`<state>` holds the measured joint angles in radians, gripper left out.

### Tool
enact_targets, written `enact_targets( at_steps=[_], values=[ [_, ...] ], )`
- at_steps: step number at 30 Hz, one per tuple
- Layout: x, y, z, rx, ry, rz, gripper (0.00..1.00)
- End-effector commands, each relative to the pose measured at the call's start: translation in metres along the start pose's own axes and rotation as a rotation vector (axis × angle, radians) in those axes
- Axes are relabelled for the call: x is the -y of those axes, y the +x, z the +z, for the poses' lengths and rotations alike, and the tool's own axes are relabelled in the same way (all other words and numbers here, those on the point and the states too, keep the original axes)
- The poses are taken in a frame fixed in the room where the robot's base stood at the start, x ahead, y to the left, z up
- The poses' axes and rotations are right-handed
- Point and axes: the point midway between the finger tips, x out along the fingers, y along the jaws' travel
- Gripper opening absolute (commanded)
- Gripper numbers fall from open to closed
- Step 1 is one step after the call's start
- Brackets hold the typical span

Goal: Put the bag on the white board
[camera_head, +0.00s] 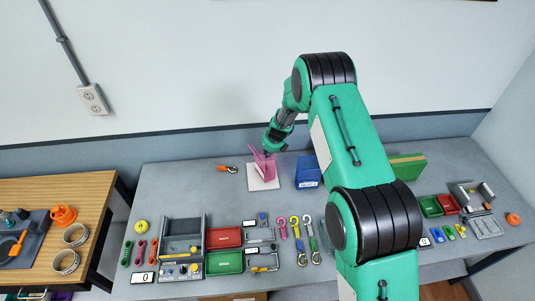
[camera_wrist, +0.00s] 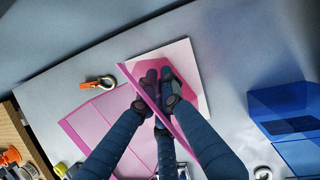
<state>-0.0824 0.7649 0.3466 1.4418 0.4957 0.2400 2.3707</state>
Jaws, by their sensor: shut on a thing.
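The pink bag (camera_head: 261,164) shows upright over the white board (camera_head: 265,186) on the grey table. My gripper (camera_head: 270,149) is at the bag's upper edge and shut on it. In the wrist view the fingers (camera_wrist: 160,88) straddle a pink edge of the bag (camera_wrist: 92,122), and pink panels spread to both sides. The white board (camera_wrist: 186,52) shows behind the bag in that view, partly covered by it. I cannot tell whether the bag's bottom touches the board.
A blue box (camera_head: 308,172) stands just right of the board. An orange-handled hook (camera_head: 228,168) lies to its left. Red (camera_head: 223,238) and green trays (camera_head: 223,263), a grey holder (camera_head: 181,235) and several straps are nearer the front.

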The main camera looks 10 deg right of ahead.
Motion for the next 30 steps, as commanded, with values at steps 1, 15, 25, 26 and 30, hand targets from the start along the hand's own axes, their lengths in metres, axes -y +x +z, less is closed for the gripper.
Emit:
enact_targets(
  at_steps=[1, 15, 25, 26, 30],
  values=[
    [0.0, 0.001, -0.001, 0.0, 0.0, 0.0, 0.0],
    [0.0, 0.002, -0.001, 0.0, 0.0, 0.0, 0.24],
    [0.0, -0.014, 0.001, 0.001, 0.0, 0.0, 0.24],
    [0.0, -0.017, 0.001, 0.001, 0.0, 0.0, 0.24],
    [0.0, -0.033, 0.001, 0.001, 0.0, 0.0, 0.24]
  ],
)
